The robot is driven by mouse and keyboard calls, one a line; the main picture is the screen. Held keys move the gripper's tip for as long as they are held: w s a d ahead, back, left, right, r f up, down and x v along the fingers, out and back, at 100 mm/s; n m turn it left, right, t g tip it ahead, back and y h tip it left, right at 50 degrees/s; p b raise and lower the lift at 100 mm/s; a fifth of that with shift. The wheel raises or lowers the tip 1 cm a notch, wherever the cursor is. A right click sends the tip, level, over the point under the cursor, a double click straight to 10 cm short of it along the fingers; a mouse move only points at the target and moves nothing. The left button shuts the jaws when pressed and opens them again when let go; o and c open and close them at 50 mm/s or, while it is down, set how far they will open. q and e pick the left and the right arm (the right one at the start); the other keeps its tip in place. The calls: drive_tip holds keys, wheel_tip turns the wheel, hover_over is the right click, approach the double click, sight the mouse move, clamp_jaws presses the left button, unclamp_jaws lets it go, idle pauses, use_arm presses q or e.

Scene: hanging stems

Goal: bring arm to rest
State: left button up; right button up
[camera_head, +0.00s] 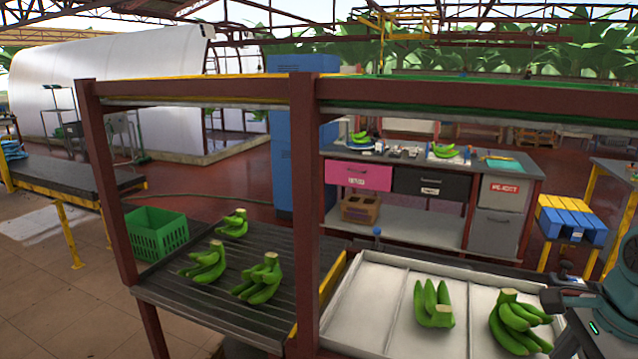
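Part of my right arm (608,318), dark teal with a small lit strip, shows at the lower right edge. A dark link of it reaches left, close beside a green banana cluster (520,325) in the white tray (370,315). No gripper fingers can be made out on it. My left arm and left gripper are not in view. Another banana cluster (433,305) lies in the tray, left of the first. Three more clusters lie on the dark slatted table (175,290) at the left, one of them nearest the post (262,278).
A dark red frame with an upright post (304,200) and a top beam stands in front of me. A green crate (157,235) is at the left. Behind are a bench with a pink drawer (358,176), a reject bin (503,192) and blue crates (572,222).

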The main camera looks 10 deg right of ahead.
drive_tip(key=a+f+n+g+y, duration=0.1)
drive_tip(key=a+f+n+g, duration=0.1)
drive_tip(key=a+f, duration=0.5)
drive_tip(key=w+a+f+n+g+y, duration=0.1)
drive_tip(key=a+f+g, duration=0.1)
drive_tip(key=f, duration=0.8)
drive_tip(key=a+f+n+g, duration=0.2)
drive_tip(key=a+f, duration=0.3)
drive_tip(key=f, duration=0.4)
drive_tip(key=s+a+f+n+t+y, duration=0.1)
drive_tip(key=s+a+f+n+y, duration=0.1)
drive_tip(key=s+a+f+n, duration=1.05)
drive_tip(key=w+f+n+t, duration=0.1)
drive_tip(key=w+f+t, duration=0.2)
drive_tip(key=f, duration=0.2)
drive_tip(key=shift+w+a+f+t+h, duration=0.3)
drive_tip(key=shift+a+f+t, duration=0.1)
drive_tip(key=shift+a, duration=0.05)
